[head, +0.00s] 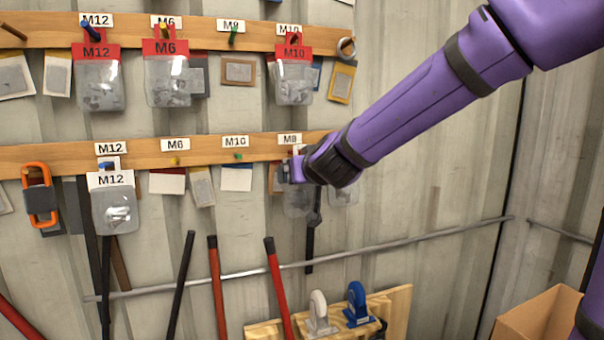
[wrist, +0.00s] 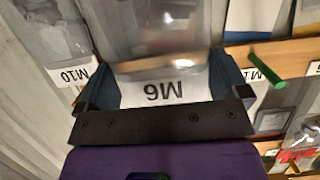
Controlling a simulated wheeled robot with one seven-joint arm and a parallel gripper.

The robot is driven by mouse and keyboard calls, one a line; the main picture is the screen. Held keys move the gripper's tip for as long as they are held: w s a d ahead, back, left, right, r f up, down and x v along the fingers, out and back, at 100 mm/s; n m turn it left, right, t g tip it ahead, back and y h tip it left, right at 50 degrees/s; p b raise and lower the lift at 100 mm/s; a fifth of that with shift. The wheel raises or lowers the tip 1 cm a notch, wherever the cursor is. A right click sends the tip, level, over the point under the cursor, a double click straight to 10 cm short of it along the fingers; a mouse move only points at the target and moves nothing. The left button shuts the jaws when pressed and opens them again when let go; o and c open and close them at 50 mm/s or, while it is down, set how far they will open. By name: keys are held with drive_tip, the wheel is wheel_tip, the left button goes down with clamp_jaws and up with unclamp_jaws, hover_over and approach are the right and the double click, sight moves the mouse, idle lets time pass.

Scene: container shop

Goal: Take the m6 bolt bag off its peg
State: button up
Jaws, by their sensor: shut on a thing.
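My gripper (head: 292,170) is at the lower rail, just below the M8 label (head: 289,139). In the wrist view its two fingers (wrist: 160,92) are shut on the white header card of an M6 bag (wrist: 172,90). The card reads upside down there, and the clear pouch extends past it. In the head view the pouch (head: 298,203) hangs below my gripper, its header mostly covered. The peg behind my gripper is hidden, so I cannot tell whether the bag still hangs on it. Another M6 bag (head: 166,80), with a red header, hangs on the upper rail.
An M10 bag (wrist: 68,55) hangs close beside my gripper; a green peg (wrist: 268,60) sticks out on the other side. M12 bags and a red M10 bag (head: 294,80) hang elsewhere. Long handles stand below. A cardboard box (head: 535,318) sits lower right.

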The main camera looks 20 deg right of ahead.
drive_tip(key=shift+s, duration=2.15)
